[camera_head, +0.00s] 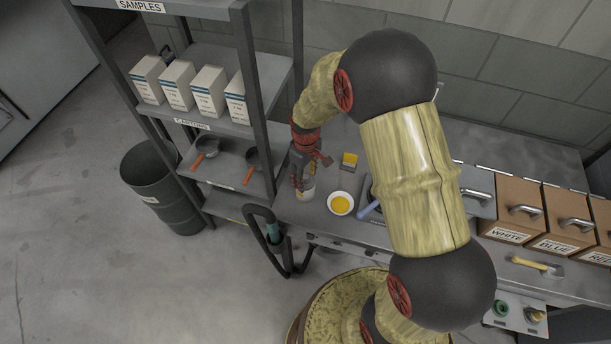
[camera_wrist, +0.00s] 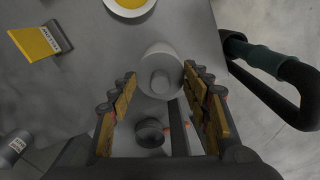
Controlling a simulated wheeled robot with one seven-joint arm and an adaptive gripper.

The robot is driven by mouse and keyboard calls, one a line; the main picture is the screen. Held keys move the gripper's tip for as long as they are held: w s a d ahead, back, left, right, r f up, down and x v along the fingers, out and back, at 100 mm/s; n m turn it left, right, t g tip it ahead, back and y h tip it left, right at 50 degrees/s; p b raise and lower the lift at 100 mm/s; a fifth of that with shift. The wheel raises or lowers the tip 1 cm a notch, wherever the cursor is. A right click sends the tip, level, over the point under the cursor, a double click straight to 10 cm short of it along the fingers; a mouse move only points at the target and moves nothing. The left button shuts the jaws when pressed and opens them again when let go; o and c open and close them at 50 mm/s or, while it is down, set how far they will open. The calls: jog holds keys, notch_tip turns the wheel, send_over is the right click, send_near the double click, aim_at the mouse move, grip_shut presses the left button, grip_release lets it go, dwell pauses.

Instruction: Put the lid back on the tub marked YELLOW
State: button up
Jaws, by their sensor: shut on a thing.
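My gripper (camera_head: 303,180) points down at the left end of the bench. A grey lid-like panel with a handle (camera_head: 478,193) shows right of my arm.
A white bowl with yellow contents (camera_head: 340,203) and a yellow-and-grey block (camera_head: 349,160) are close to my gripper. Brown boxes marked WHITE (camera_head: 512,207), BLUE (camera_head: 567,217) and RED (camera_head: 601,222) stand at right. A shelf rack (camera_head: 262,85) rises at left. A yellow-handled tool (camera_head: 538,266) lies in front.

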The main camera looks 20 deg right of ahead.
jog(key=o, duration=0.9)
jog(key=shift+o, duration=0.4)
jog(key=o, duration=0.4)
jog(key=shift+r, duration=0.1)
jog(key=shift+r+p, duration=2.35)
jog(key=shift+r, duration=1.1)
jog(key=c, duration=2.2)
